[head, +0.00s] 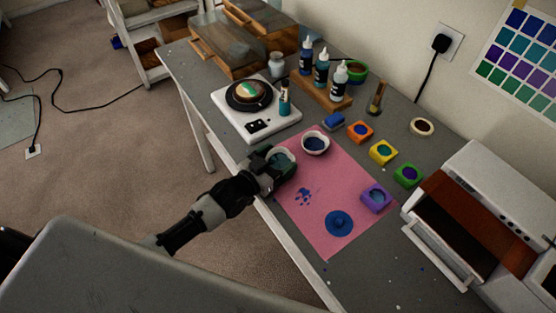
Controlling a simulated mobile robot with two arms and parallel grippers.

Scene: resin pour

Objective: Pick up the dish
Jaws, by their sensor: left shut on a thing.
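My left gripper (276,161) reaches in from the left over the near edge of the table. It is shut on a small round dish (284,155) with a pale rim, at the upper left corner of the pink mat (305,229). The gripper hides part of this dish, and I cannot tell whether it is lifted off the mat. A second, white bowl (315,143) with dark blue inside stands just right of it. My right gripper is not in view.
A white turntable unit (277,126) stands behind the gripper. Coloured square molds, one purple (376,198), line the mat's right side. Bottles stand in a wooden rack (318,93). A white oven-like machine (478,220) is at right. Blue spills (339,223) mark the mat.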

